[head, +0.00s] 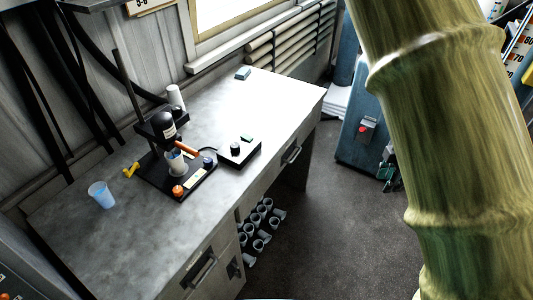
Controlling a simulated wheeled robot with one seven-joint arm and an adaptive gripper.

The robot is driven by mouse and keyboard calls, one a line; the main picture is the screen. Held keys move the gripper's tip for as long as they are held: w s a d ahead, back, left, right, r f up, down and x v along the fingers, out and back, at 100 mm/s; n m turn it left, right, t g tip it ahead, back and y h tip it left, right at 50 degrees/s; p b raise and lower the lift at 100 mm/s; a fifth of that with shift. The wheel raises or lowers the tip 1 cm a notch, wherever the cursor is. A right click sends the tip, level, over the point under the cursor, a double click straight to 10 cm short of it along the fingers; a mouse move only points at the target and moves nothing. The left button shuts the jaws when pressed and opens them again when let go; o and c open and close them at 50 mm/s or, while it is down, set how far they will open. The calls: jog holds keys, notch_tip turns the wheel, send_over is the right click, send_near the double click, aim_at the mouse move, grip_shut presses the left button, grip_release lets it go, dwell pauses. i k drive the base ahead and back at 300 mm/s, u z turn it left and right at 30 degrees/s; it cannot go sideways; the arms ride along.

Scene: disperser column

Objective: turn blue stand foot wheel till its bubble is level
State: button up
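The stand (160,181) has a dark base plate, an upright rod and a black motor head (163,124), and it stands on the grey bench. A small dark blue wheel (208,161) sits at the right corner of its base. An orange wheel (178,191) is at the front corner and a yellow one (131,169) at the left. A small pale patch (195,177) lies on the base between the orange and blue wheels; I cannot make out a bubble in it. My gripper is not in view.
A cup (176,163) stands under the motor head, with an orange handle (187,149) beside it. A black control box (239,152) is close to the right of the blue wheel. A light blue cup (101,194) stands left on the bench (118,245). The bench's right end is mostly clear.

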aim_at(208, 162)
jog(key=z, duration=0.7)
jog(key=i, duration=0.5)
jog(key=u, duration=2.45)
